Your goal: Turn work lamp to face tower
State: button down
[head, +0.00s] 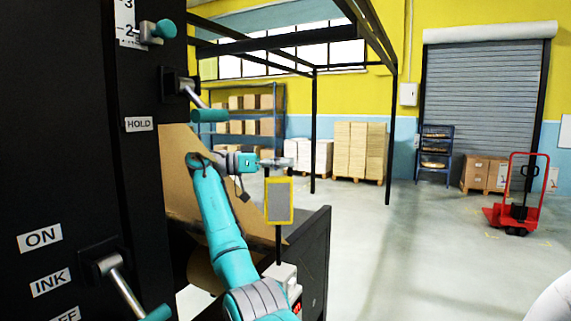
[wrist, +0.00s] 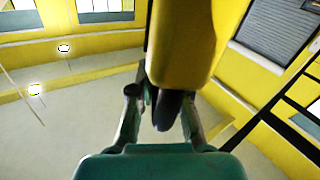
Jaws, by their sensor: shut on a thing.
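The work lamp is a yellow-framed panel (head: 279,201) with a grey face on a thin dark post, and the grey face shows toward the head camera. My gripper (head: 283,162) is at the lamp's top edge. The tall black panel (head: 70,130) at the left, with labels and levers, looks like the tower. The lamp's far side is hidden in the head view.
Brown kraft paper (head: 180,175) slopes behind my arm. A dark machine side (head: 312,262) stands right of the lamp post. Teal-handled levers (head: 208,115) stick out from the black panel. A red pallet truck (head: 520,205) stands far right; the floor between is clear.

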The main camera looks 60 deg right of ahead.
jog(key=shift+a+m+g+y, duration=0.1)
jog(key=shift+m+g+y, duration=0.4)
jog(key=shift+y, duration=0.2)
jog(key=c, duration=1.2)
grip_release()
notch_tip(320, 180, up, 10)
